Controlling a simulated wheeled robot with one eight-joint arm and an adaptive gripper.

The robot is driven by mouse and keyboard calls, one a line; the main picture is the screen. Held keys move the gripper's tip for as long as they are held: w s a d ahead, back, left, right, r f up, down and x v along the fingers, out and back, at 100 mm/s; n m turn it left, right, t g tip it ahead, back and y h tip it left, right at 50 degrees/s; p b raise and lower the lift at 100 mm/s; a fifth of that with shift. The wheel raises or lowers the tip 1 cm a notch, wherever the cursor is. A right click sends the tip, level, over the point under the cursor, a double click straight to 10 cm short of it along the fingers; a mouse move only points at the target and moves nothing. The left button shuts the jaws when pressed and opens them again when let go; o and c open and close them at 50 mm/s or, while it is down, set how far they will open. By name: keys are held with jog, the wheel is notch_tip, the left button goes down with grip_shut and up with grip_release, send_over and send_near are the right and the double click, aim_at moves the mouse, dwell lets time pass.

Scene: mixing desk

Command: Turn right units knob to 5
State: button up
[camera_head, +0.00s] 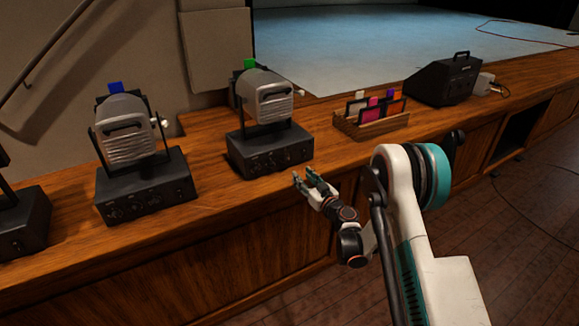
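Dark units with knobs on their front panels stand on a wooden desk (235,210), each carrying a grey lamp. The unit on the right (270,150) has a green piece on top of its lamp (266,95). Its small dark knobs (272,160) show on the front, too small to read any numbers. Another unit (145,187) stands to its left, with a blue piece on its lamp. My gripper (306,175) is at the desk's front edge, just right of and in front of the right unit. Its fingers appear apart, with nothing visible between them. It does not appear to touch a knob.
A wooden rack (370,126) with coloured cards stands right of the units. A black slanted box (443,79) is farther right. A third unit (22,222) is cut off at the left edge. The desk between the right unit and the rack is clear.

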aim_at(288, 161)
jog(key=b+x, duration=0.2)
jog(key=x, duration=0.8)
jog(key=shift+w+a+b, duration=0.1)
jog(key=shift+a+b, duration=0.05)
jog(key=shift+b, duration=0.2)
grip_shut()
